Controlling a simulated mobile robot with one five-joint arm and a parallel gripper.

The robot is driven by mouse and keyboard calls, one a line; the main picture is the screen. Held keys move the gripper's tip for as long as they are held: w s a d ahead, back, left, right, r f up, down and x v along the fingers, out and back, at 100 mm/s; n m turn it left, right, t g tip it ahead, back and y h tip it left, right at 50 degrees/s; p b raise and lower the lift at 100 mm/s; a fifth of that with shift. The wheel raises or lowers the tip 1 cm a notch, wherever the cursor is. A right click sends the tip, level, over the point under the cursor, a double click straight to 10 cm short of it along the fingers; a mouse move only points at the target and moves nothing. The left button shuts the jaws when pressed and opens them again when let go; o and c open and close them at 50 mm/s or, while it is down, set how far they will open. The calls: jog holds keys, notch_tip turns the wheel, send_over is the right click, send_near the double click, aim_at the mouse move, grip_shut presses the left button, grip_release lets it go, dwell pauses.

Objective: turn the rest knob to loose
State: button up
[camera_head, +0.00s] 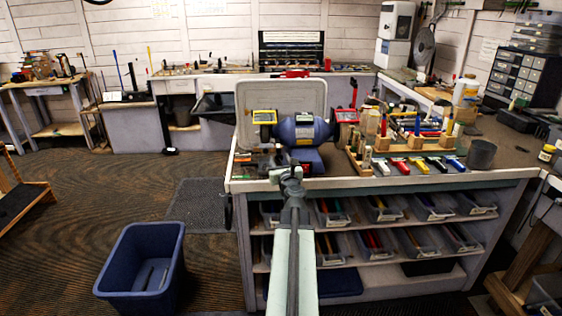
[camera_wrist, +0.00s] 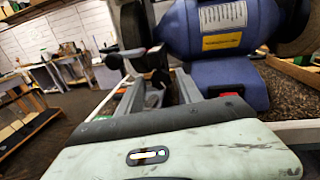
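The blue bench grinder (camera_head: 304,131) stands on the near end of the workbench, with a yellow-framed eye shield (camera_head: 264,117) on its left and a red-framed one on its right. My gripper (camera_head: 288,172) is in front of and below its left side. In the wrist view, the grinder's blue body (camera_wrist: 222,30) fills the upper right, with a dark wheel (camera_wrist: 132,25) to its left. My gripper's two fingers (camera_wrist: 158,92) are apart below that wheel.
The workbench (camera_head: 350,184) holds a wooden rack (camera_head: 390,150) and several coloured-handled tools to the right of the grinder. Clear bins (camera_head: 333,212) fill the shelves below. A blue tub (camera_head: 143,266) stands on the floor at left. The floor between tub and bench is clear.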

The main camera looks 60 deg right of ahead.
grip_shut()
jog(key=shift+r+n, duration=0.15)
jog(key=shift+n, duration=0.45)
jog(key=shift+n+p, duration=0.4)
jog(key=shift+n, duration=0.6)
jog(key=shift+o, duration=1.6)
grip_release()
jog(key=shift+a, duration=0.1)
